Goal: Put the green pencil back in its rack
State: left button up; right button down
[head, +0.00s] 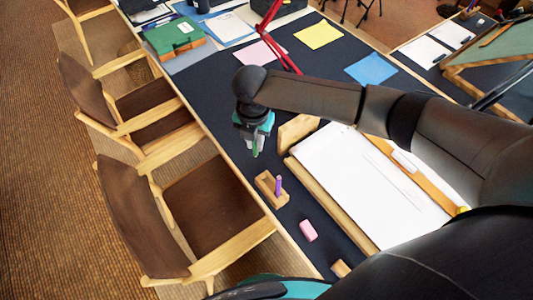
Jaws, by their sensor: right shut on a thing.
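The green pencil (255,151) hangs roughly upright below my right gripper (254,140), which is shut on it. The rack (265,184) is a small wooden block near the table's left edge, with a purple pencil (279,184) standing in it. The gripper and the green pencil show above and beyond the rack in the picture, apart from it. The rack's other holes are too small to make out clearly. My left gripper is not in view.
A drawing board (345,215) with white paper (360,180) stands right of the rack. A pink eraser (308,230) lies on the dark table in front of the rack. Chairs (205,215) line the left side. A red lamp arm (270,40) rises further back.

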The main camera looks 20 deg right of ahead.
jog(key=shift+s+d+f+n, duration=0.1)
jog(key=shift+s+f+n, duration=0.2)
jog(key=shift+n, duration=0.5)
jog(key=shift+s+d+f+n+g+b, duration=0.15)
jog(key=shift+s+d+f+n+b, duration=0.35)
jog(key=shift+f+n, duration=1.1)
jog(key=shift+s+d+f+n+g+b, duration=0.2)
jog(key=shift+f+n+b, duration=0.55)
jog(key=shift+f, duration=1.5)
jog(key=shift+s+d+f+n+g+b, duration=0.2)
jog(key=shift+s+f+n+b, duration=0.25)
jog(key=shift+f+n, duration=1.15)
jog(key=shift+f+m+b, duration=0.35)
jog(key=shift+f+b, duration=0.05)
jog(key=shift+f, duration=0.4)
jog(key=c, duration=0.8)
grip_release()
jog(key=shift+o, duration=0.2)
jog(key=shift+r, duration=0.1)
